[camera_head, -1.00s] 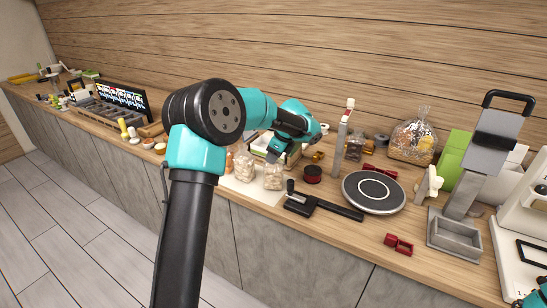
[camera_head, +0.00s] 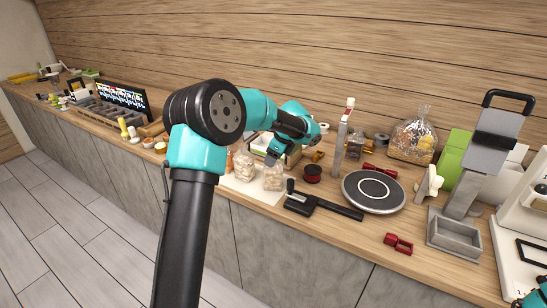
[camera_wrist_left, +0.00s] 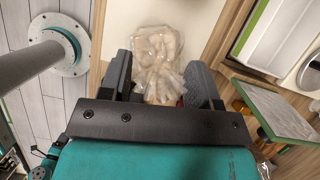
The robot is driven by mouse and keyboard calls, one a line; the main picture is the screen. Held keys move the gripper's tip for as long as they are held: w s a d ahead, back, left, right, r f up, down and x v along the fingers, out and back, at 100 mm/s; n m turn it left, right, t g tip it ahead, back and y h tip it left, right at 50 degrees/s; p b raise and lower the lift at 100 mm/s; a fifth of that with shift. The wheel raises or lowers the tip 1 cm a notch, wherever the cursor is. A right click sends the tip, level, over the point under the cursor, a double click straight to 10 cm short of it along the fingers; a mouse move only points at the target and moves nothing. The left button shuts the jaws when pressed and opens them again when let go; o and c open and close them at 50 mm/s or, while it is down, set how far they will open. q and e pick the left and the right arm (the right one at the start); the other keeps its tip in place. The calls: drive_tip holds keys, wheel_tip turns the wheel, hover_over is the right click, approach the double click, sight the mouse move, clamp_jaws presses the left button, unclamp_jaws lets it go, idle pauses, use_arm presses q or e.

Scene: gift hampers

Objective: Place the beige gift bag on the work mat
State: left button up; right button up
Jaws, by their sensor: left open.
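I cannot tell for sure which is the beige gift bag. A pale cream mat (camera_head: 262,194) lies under them. My left gripper (camera_head: 271,158) hangs just above and behind them. In the left wrist view, my left gripper (camera_wrist_left: 160,88) is open, its dark fingers on either side of a clear bag with beige contents (camera_wrist_left: 158,48). Whether they touch it is unclear.
A black-handled tool (camera_head: 320,205), a dark red tin (camera_head: 312,174) and a round grey turntable (camera_head: 373,191) are to the right of the bags. A filled clear bag (camera_head: 413,138) stands farther back. A grey stand (camera_head: 455,232) is at the right.

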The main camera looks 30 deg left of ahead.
use_arm(q)
drive_tip(key=v, duration=1.2)
idle(0.3)
